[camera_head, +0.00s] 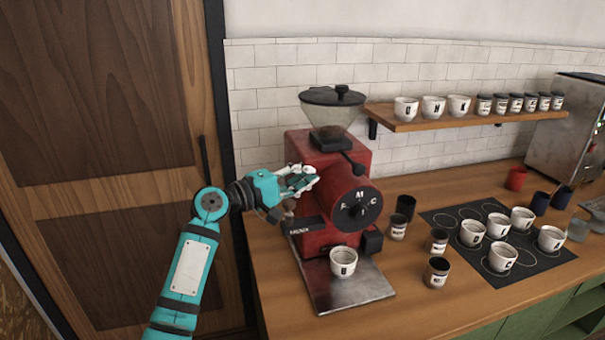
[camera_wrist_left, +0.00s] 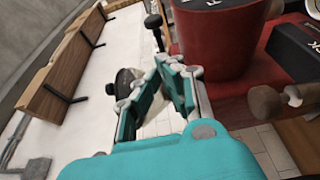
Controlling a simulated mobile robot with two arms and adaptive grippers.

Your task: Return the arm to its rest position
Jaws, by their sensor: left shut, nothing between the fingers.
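My left arm comes in from the lower left in the head view. Its teal gripper (camera_head: 302,180) is at the left side of the red grinder (camera_head: 310,237), level with the grinder's upper body. The gripper is shut and empty; whether it touches the grinder I cannot tell. In the left wrist view the gripper's fingers (camera_wrist_left: 160,85) show close together, with the red grinder body (camera_wrist_left: 215,40) to their right. My right gripper is not in view.
A white cup (camera_head: 343,262) stands on the grinder's metal tray (camera_head: 345,292). Several cups stand on a dark mat (camera_head: 540,262) to the right, with dark canisters (camera_head: 437,272) beside it. A wooden shelf (camera_head: 420,122) holds cups and jars. A wooden door (camera_head: 100,240) is at the left.

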